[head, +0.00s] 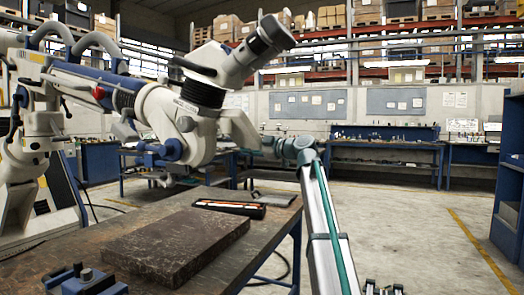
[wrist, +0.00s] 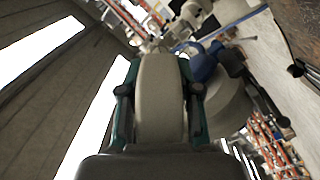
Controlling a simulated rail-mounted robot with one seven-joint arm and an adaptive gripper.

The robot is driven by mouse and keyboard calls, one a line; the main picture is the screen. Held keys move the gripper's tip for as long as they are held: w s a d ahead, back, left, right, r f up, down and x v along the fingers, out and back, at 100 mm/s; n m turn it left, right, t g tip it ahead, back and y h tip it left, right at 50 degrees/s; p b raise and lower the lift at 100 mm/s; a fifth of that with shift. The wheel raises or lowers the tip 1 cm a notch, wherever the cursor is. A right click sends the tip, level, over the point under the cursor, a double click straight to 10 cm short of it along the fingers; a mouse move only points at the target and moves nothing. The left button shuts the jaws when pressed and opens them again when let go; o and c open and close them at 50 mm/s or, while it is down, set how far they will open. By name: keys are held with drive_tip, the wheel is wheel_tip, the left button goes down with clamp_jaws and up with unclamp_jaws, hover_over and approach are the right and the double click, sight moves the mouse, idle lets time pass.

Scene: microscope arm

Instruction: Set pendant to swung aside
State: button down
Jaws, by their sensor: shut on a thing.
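The microscope head (head: 190,110), cream with a dark eyepiece end, hangs from a blue and cream jointed arm (head: 75,80) that comes in from the left. It is over the workbench's far side, above the stone slab and the tool case. My gripper (wrist: 160,92) is shut on a rounded cream part of the microscope (wrist: 160,105), with one finger on each side. In the head view my wrist reaches the microscope's right side, and the fingertips are hidden behind it. Blue and dark microscope parts (wrist: 202,65) show beside the grip in the wrist view.
The workbench (head: 70,245) carries a dark stone slab (head: 180,245), an open tool case (head: 228,208) and a blue clamp (head: 85,280) at the front. Open floor (head: 420,235) lies to the right. Blue benches (head: 385,150) stand along the back wall.

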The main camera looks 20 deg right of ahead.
idle(0.3)
drive_tip(key=c, duration=0.8)
unclamp_jaws()
drive_tip(key=v, duration=1.2)
